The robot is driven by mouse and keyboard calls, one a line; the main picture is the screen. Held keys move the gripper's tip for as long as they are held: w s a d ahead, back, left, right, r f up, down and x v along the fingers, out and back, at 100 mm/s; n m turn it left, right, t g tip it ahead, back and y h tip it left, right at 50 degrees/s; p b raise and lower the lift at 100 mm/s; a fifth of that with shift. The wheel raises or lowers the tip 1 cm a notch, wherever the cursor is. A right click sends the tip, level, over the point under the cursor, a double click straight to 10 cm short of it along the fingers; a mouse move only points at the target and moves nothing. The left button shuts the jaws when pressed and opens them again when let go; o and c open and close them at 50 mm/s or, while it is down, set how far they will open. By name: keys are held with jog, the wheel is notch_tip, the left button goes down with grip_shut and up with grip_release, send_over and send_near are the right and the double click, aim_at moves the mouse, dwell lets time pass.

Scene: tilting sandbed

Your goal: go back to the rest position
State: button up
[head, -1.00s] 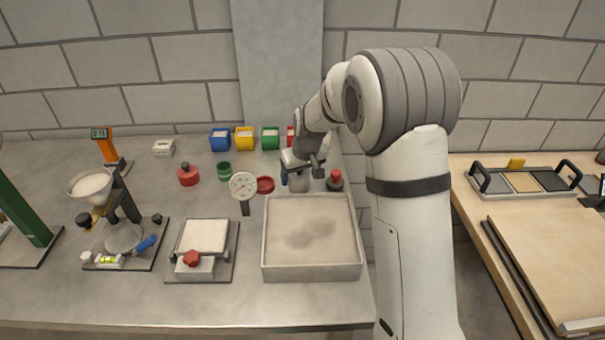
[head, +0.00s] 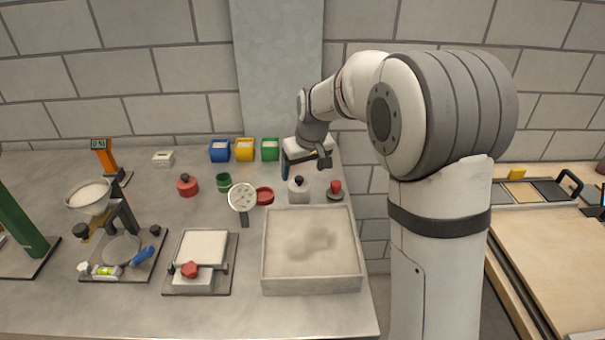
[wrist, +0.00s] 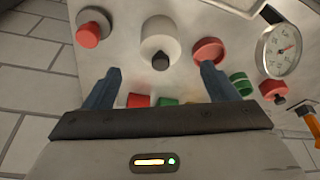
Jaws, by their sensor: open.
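My gripper (head: 306,168) is in the head view at the back right of the grey bench, above and behind a pale grey cylinder with a black knob (head: 299,190). The jaws are apart with nothing between them. In the wrist view, the two blue-grey fingers of my gripper (wrist: 160,86) are spread wide. The cylinder (wrist: 160,40) stands on the bench beyond them, apart from both fingers. My raised arm hides part of the wall and bench edge at right.
A red-knobbed piece (head: 336,190) stands right of the cylinder, and a red dish (head: 265,196) left of it. The sandbed tray (head: 312,287) lies in front. Blue (head: 219,151), yellow (head: 244,150) and green (head: 270,150) bins line the back. A dial gauge (head: 242,197) stands left of the tray.

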jog(key=s+d+r+m, duration=0.1)
jog(key=s+d, duration=0.3)
jog(key=s, duration=0.6)
jog(key=s+d+r+m+h, duration=0.1)
jog(key=s+d, duration=0.3)
jog(key=s, duration=0.6)
jog(key=s+d+r+m, duration=0.1)
jog(key=s+d, duration=0.3)
jog(key=s, duration=0.6)
jog(key=shift+s+d+m, duration=0.25)
jog(key=shift+s+m, duration=0.15)
jog(key=shift+m, duration=0.4)
